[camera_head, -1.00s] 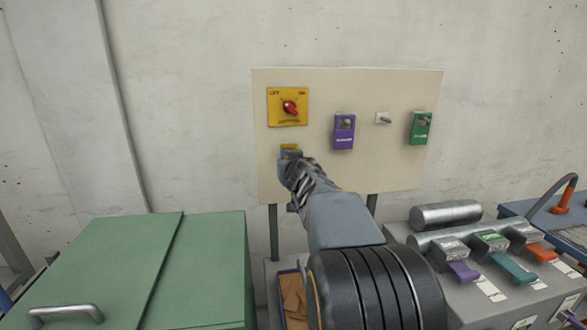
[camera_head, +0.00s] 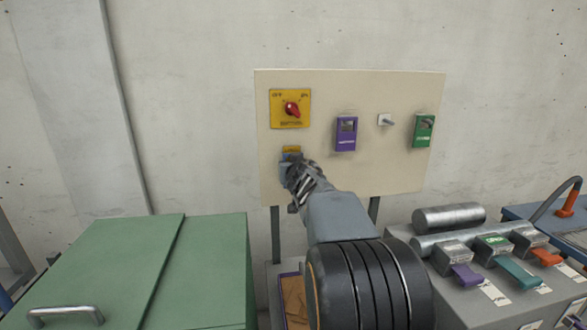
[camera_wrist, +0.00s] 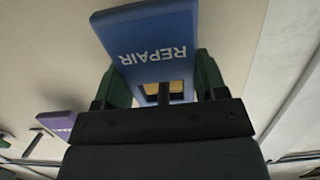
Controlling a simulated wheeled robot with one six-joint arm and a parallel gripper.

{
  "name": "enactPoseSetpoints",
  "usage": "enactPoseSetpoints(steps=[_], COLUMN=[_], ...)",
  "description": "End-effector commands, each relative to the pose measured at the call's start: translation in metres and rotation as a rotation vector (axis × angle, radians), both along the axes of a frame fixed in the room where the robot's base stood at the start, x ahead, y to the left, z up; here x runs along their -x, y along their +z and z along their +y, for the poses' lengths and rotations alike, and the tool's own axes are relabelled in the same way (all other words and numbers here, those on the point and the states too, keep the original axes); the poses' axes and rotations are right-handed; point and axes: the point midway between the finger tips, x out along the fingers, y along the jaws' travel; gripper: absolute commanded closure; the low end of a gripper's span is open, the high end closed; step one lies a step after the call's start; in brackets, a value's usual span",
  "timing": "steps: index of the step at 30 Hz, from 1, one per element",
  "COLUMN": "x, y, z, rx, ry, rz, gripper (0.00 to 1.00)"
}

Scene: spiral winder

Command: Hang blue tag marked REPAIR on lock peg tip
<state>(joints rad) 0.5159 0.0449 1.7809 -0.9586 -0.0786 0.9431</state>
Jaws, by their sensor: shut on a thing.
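The blue tag (camera_wrist: 150,38) marked REPAIR is held between the green fingers of my gripper (camera_wrist: 162,85) in the wrist view; its lettering appears upside down. Yellow shows through the opening in the tag near the fingers. In the head view my gripper (camera_head: 294,170) is at the lower left of the beige board, with part of the blue tag (camera_head: 285,169) showing beside it. A small yellow plate (camera_head: 291,149) shows just above the tag. Any peg there is hidden by the tag and gripper, so I cannot tell whether the tag is around one.
The board (camera_head: 345,180) also carries a yellow switch plate with a red knob (camera_head: 292,109), a purple tag (camera_head: 346,134), a bare peg (camera_head: 385,119) and a green tag (camera_head: 423,130). A green cabinet (camera_head: 130,270) stands left; a grey console (camera_head: 490,285) stands right.

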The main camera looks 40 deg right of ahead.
Motion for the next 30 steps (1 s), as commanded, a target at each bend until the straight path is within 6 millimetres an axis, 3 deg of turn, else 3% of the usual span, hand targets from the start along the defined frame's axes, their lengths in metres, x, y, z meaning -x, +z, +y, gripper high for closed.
enactPoseSetpoints(steps=[8, 9, 17, 30], x=[0.0001, 0.0001, 0.0001, 0.0055], y=[0.0002, 0.0002, 0.0001, 0.005], z=[0.0, 0.0, 0.0, 0.0097], rx=[0.0, 0.0, 0.0, 0.001], ry=[0.0, 0.0, 0.0, 0.004], rz=[0.0, 0.0, 0.0, -0.002], gripper=[0.58, 0.31, 0.06, 0.05])
